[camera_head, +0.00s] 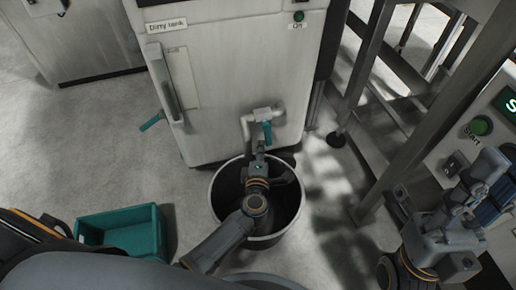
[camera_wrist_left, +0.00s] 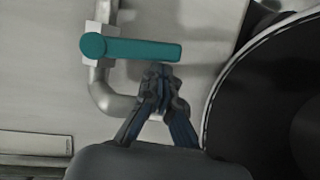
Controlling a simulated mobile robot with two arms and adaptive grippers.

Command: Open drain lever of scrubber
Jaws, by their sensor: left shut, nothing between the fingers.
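The drain lever is a teal handle (camera_head: 267,133) on a grey pipe (camera_head: 247,124) low on the front of the white scrubber cabinet (camera_head: 225,70). In the left wrist view the lever (camera_wrist_left: 140,49) lies across the pipe, running sideways from its round pivot. My left gripper (camera_head: 261,149) is just below the lever, over a black bucket. In the wrist view its closed fingertips (camera_wrist_left: 158,74) are close to the lever's free end, with nothing between them; whether they touch is unclear. My right gripper (camera_head: 460,205) is far to the right, its finger opening unclear.
The black bucket (camera_head: 217,204) stands under the pipe, and its rim shows in the wrist view (camera_wrist_left: 240,72). A teal crate (camera_head: 120,228) is on the floor at left. Another teal handle (camera_head: 152,122) sticks out from the cabinet's left side. Metal framing (camera_head: 405,135) stands at right.

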